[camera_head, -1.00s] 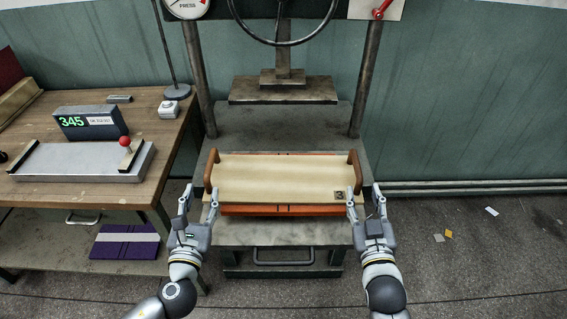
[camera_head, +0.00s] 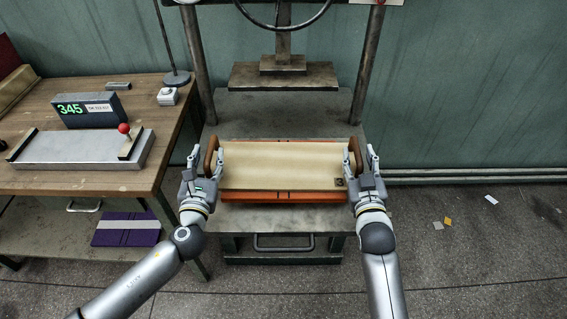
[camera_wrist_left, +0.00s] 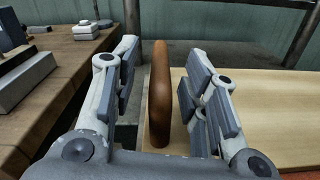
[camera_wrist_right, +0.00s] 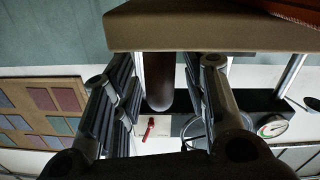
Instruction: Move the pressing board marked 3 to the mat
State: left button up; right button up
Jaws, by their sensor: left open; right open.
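The pressing board (camera_head: 280,165) is pale wood with a dark 3 mark at its front right corner. It lies flat on an orange-red piece (camera_head: 290,197) on the press bed. Its brown left handle (camera_wrist_left: 159,95) stands between the fingers of my open left gripper (camera_head: 208,160), with gaps on both sides. Its right handle (camera_wrist_right: 158,82) is between the fingers of my open right gripper (camera_head: 361,160). The right wrist view shows the board edge (camera_wrist_right: 200,28) close by. I cannot tell which thing is the mat; a purple piece with a pale stripe (camera_head: 126,229) lies on the lower shelf.
The press plate (camera_head: 284,76) hangs behind and above the board, between two posts. A wooden table (camera_head: 60,183) at left holds a grey tray (camera_head: 75,149), a 345 display (camera_head: 88,110) and a white button box (camera_head: 167,96). Floor at right has small scraps.

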aim_at(213, 137)
pick_arm(q)
jog(key=shift+w, duration=1.5)
pick_arm(e)
jog(key=shift+w, duration=1.5)
pick_arm(q)
grip_shut()
pick_arm(e)
grip_shut()
pick_arm(q)
jog(key=shift+r, duration=0.1)
